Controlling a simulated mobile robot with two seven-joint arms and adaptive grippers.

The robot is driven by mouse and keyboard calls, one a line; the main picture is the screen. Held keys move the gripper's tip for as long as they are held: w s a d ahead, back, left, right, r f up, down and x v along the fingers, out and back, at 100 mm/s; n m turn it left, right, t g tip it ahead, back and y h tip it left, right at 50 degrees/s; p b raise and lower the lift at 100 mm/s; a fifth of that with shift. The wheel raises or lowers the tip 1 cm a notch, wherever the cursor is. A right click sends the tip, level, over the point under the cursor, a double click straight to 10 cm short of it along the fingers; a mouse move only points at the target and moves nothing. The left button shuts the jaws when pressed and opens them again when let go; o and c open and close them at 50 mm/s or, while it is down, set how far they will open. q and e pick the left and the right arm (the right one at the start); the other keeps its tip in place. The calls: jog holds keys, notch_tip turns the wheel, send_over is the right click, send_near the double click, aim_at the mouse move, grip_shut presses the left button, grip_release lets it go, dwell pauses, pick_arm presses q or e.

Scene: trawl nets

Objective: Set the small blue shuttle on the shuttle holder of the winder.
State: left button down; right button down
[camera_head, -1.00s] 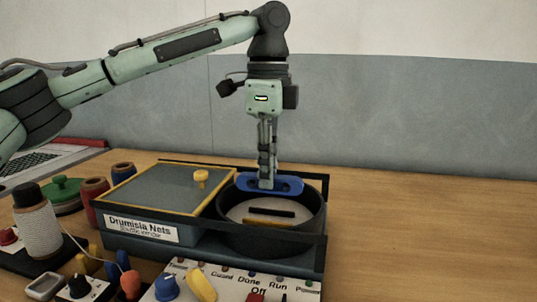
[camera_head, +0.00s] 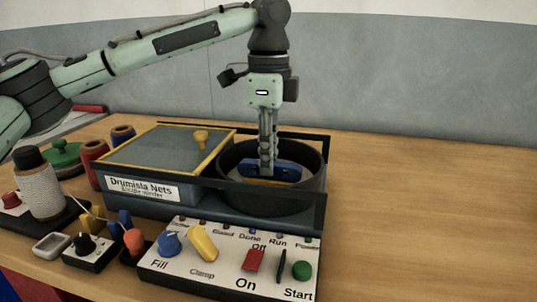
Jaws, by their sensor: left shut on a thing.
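The small blue shuttle (camera_head: 285,170) is in my left gripper (camera_head: 267,170), which points straight down and is shut on it. The shuttle is inside the round black drum of the winder (camera_head: 265,208), below the level of its rim. The shuttle holder is mostly hidden behind the shuttle, the front rail and the drum wall; I cannot tell whether the shuttle touches it. The winder's yellow-edged lid (camera_head: 160,150) lies to the left of the drum. My right gripper is not in view.
A control panel (camera_head: 215,268) with knobs, switches and a green start button stands in front. Thread spools (camera_head: 38,188), a green-lidded pot (camera_head: 63,155) and small tools crowd the left. A black rail (camera_head: 322,190) frames the drum. The table at right is clear.

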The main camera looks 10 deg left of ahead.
pick_arm(q)
jog(key=shift+f, duration=0.25)
dwell(0.5)
jog(key=c, duration=1.4)
grip_release()
jog(key=shift+o, duration=0.2)
notch_tip(320, 180, up, 12)
